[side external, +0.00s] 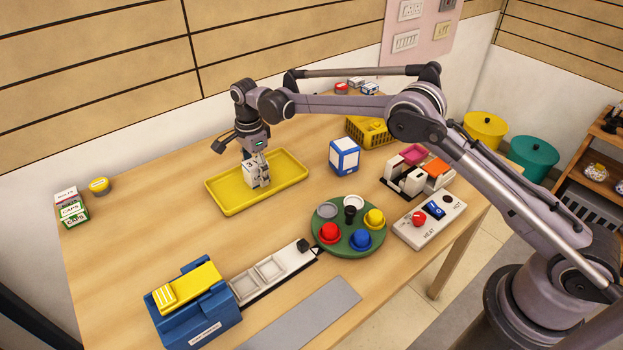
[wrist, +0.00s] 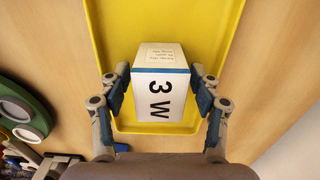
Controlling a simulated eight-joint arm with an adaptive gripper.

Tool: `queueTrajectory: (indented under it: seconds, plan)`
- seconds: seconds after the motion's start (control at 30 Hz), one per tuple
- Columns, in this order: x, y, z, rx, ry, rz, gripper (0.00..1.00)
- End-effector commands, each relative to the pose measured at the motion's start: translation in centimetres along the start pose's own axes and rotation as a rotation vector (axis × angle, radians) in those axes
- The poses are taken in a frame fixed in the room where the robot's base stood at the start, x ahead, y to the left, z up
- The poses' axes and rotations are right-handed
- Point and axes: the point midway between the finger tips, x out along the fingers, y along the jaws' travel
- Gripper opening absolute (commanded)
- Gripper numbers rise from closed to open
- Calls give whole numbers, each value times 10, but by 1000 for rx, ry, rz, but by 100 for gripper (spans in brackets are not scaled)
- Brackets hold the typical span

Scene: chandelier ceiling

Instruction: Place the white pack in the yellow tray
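The white pack (wrist: 158,100) is a box with a blue band and a "3 W" marking on the face seen in the wrist view. In the side external view the white pack (side external: 252,175) is upright inside the yellow tray (side external: 225,203), right of its left end. Its bottom appears to be at the tray floor, but exact contact is hard to see. My gripper (side external: 258,155) points down over the pack. In the wrist view my gripper (wrist: 159,95) has one blue-padded finger on each side of the pack, with narrow gaps showing beside it.
A blue-and-white box (side external: 344,157) and a yellow basket (side external: 370,132) stand right of the tray. A green round holder with coloured knobs (side external: 348,245) is in front. A blue-and-yellow device (side external: 195,300) is at front left.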

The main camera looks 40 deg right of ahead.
Motion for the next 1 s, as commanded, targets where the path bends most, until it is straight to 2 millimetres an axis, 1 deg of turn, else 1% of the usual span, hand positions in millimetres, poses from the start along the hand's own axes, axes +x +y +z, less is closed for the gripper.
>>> queueTrajectory:
  seconds: [0.2,0.33,0.47,0.6,0.8,1.0]
  plan:
    - [-2,0,0,0,0,0,63]
    - [-12,0,0,0,0,0,63]
    - [-34,0,0,0,0,0,63]
    - [-63,0,0,0,0,0,63]
    - [-100,0,0,0,0,0,63]
    - [-118,0,0,0,0,0,63]
